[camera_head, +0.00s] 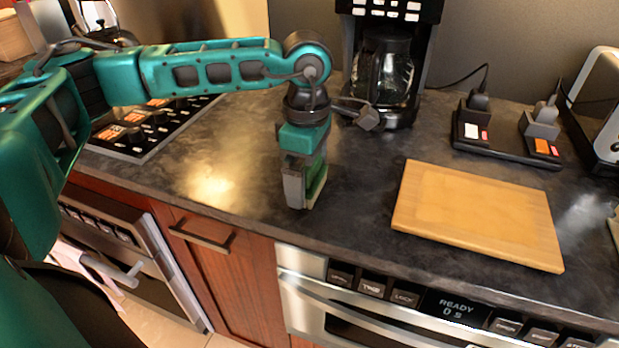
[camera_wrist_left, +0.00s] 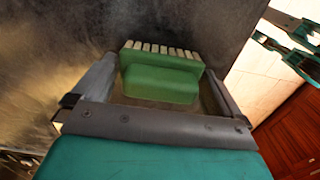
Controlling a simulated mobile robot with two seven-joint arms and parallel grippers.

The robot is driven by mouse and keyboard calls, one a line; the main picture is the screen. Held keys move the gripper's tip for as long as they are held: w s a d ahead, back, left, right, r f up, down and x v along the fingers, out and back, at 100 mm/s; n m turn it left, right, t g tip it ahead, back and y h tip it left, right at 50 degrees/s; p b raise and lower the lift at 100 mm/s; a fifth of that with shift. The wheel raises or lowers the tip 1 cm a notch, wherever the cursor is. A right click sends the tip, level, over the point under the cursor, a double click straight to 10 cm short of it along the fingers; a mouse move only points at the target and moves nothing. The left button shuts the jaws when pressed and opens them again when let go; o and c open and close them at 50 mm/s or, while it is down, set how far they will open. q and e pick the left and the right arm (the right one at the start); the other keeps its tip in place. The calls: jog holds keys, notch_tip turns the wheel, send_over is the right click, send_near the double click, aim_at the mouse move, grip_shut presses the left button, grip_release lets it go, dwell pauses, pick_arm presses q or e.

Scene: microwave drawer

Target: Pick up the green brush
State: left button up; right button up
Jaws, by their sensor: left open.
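The green brush (camera_wrist_left: 160,75) is a green block with a row of pale bristles, seen between the two fingers of my left gripper (camera_wrist_left: 155,90) in the left wrist view. In the head view my left gripper (camera_head: 303,200) points down at the dark counter, left of the cutting board. A bit of the green brush (camera_head: 316,180) shows between its fingers there. The gripper is open, with a finger on each side of the brush. Whether either finger touches it is hard to tell.
A wooden cutting board (camera_head: 478,213) lies on the counter to the right. A coffee maker (camera_head: 385,75) stands behind the gripper. A cooktop (camera_head: 150,128) is at the left. The microwave drawer (camera_head: 400,300) is below the counter's front edge.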

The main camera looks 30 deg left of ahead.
pick_arm(q)
jog(key=shift+c, duration=0.2)
jog(key=c, duration=0.7)
jog(key=shift+r, duration=0.1)
jog(key=shift+c, duration=0.2)
notch_tip(320, 180, up, 20)
jog(key=p, duration=0.2)
